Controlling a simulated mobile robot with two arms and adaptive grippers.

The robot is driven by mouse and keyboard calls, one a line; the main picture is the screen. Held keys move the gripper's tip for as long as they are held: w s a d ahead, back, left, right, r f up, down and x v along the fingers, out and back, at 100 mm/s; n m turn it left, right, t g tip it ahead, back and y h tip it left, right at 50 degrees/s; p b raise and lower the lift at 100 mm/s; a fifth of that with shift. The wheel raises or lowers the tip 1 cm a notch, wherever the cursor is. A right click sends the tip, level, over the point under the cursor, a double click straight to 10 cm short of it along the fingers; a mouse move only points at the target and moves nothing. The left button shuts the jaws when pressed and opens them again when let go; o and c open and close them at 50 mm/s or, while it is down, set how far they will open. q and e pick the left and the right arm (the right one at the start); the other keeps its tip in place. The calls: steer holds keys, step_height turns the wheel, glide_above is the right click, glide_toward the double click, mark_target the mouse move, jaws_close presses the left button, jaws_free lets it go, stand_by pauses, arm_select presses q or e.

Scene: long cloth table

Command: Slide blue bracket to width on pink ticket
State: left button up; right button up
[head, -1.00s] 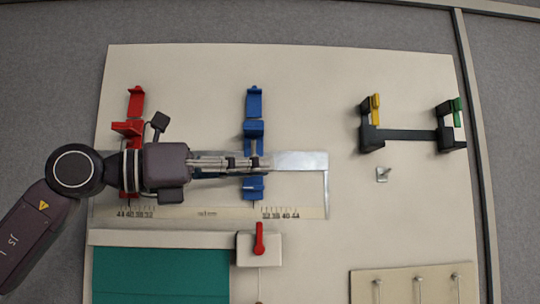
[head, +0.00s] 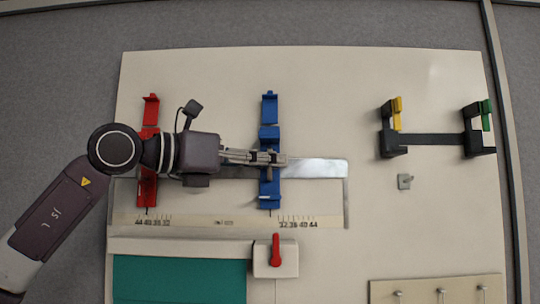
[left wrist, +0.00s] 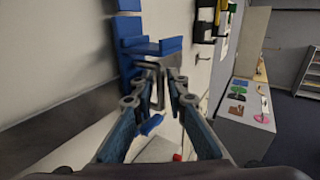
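The blue bracket (head: 269,136) stands across the metal rail, to the right of the red bracket (head: 149,140). Its lower end is by the left end of the right-hand scale (head: 298,224), just left of the 32. My left gripper (head: 280,160) lies across the blue bracket's lower half. In the left wrist view the fingertips (left wrist: 163,75) are close together in front of the blue bracket (left wrist: 150,47); whether they grip a part of it is unclear. My right gripper is not in view.
A white block with a red lever (head: 276,250) sits below the rail, beside a green panel (head: 180,280). A black stand (head: 432,139) with yellow and green clips is at right. A pegged board (head: 440,290) is at lower right. The board right of the rail is mostly clear.

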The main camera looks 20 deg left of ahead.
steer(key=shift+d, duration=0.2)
arm_select(q)
steer(key=shift+c, duration=0.6)
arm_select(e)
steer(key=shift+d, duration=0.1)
arm_select(q)
jaws_close()
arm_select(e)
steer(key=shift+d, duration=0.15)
arm_select(q)
steer(key=d, duration=0.2)
steer(key=w+d+b, duration=0.1)
steer(key=d, duration=0.1)
steer(key=w+d, duration=0.1)
steer(key=d, duration=0.1)
steer(key=shift+d, duration=0.4)
steer(key=shift+o, duration=0.6)
jaws_free()
steer(key=shift+s+a, duration=0.1)
steer(key=shift+a, duration=0.15)
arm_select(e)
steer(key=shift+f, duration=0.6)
arm_select(q)
steer(key=v, duration=1.2)
